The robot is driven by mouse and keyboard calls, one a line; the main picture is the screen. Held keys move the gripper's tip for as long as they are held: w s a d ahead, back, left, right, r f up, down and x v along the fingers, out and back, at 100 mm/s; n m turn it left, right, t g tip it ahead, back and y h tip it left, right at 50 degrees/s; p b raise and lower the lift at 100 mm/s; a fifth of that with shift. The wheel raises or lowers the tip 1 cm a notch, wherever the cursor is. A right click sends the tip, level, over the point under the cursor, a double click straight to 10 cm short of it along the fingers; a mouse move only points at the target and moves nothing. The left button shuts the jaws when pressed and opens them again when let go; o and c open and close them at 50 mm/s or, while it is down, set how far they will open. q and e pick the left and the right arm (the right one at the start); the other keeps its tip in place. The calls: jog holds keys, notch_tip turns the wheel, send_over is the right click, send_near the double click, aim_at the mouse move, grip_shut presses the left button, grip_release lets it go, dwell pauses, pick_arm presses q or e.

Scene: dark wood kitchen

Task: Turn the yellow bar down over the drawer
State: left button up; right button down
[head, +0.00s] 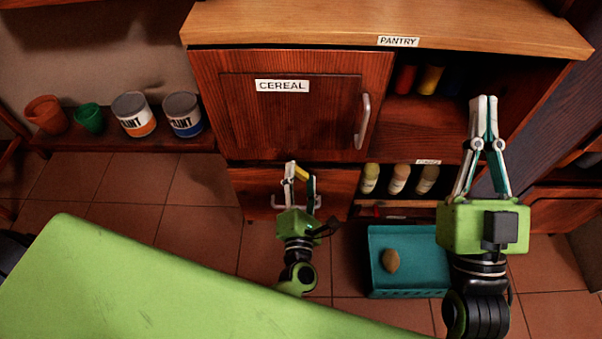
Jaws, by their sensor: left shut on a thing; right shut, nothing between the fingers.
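The drawer (248,189) is the wooden front below the cabinet door marked CEREAL, with a pale handle (279,205). It looks closed. A short piece of the yellow bar (302,173) shows at the fingertips of my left gripper (300,175), in front of the drawer. My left gripper is shut on the bar; the fingers and the arm hide part of the bar and drawer, so I cannot tell its exact tilt. My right gripper (484,101) is shut and empty, raised in front of the open shelf on the right.
The CEREAL door (290,115) above is closed, with a handle on its right. Several jars (398,178) stand on the shelf right of the drawer. A teal crate (408,240) with a brown object (390,260) is on the floor. Paint cans (134,113) and pots stand left.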

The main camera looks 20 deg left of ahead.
pick_arm(q)
jog(key=m+p, duration=0.1)
jog(key=m, duration=0.1)
jog(key=shift+f+m, duration=0.1)
jog(key=shift+m, duration=0.3)
jog(key=m, duration=0.1)
jog(key=m+p, duration=0.1)
jog(key=m, duration=0.1)
jog(key=shift+s+a+f, duration=0.1)
jog(key=shift+a+f, duration=0.05)
jog(key=shift+f, duration=0.1)
jog(key=shift+m+p, duration=0.3)
pick_arm(e)
notch_tip(320, 180, down, 15)
jog(key=w+d+g+h, duration=0.1)
jog(key=w+g+h, duration=0.1)
jog(key=g, duration=0.6)
jog(key=shift+w+h, duration=0.4)
jog(key=shift+d, duration=0.1)
jog(key=shift+r, duration=0.1)
pick_arm(q)
jog(key=o, duration=1.1)
jog(key=v, duration=1.2)
